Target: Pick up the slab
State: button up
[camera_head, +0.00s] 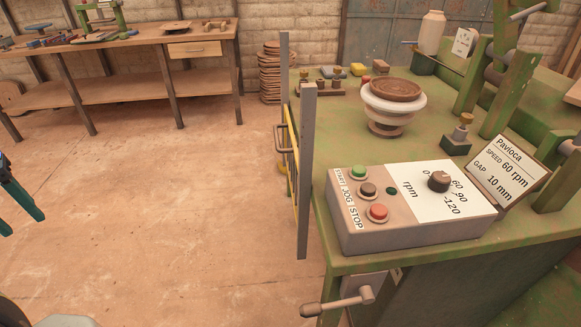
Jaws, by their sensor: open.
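No thing in view is clearly the slab, and I cannot tell which one it is. A round brown disc (395,89) lies flat on top of a white and brown pedestal (388,120) on the green machine table. A flat brown piece (176,27) lies on the wooden bench at the back left. My gripper (19,232) shows only in part at the left edge, with dark teal fingers pointing down over the floor. It is open, with nothing seen between the fingers, and far from both pieces.
A control box (400,242) with buttons and a knob sits at the near edge of the green table (330,125). A yellow gate with grey posts (308,170) stands along its left side. A crank handle (338,302) sticks out in front. The floor (170,190) at left is clear.

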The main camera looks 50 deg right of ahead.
aim_at(390, 88)
jog(key=z, duration=2.05)
jog(key=i+j, duration=0.3)
jog(key=j, duration=0.15)
jog(key=i+j+z, duration=0.1)
jog(key=i+j, duration=0.2)
jog(key=j, duration=0.15)
jog(key=i+j, duration=0.35)
jog(key=i+j+z, duration=0.1)
jog(key=i+j, duration=0.3)
jog(key=i+j+z, duration=0.1)
jog(key=i+j, duration=0.25)
jog(key=j, duration=0.2)
jog(key=i+j, duration=0.35)
jog(key=j, duration=0.15)
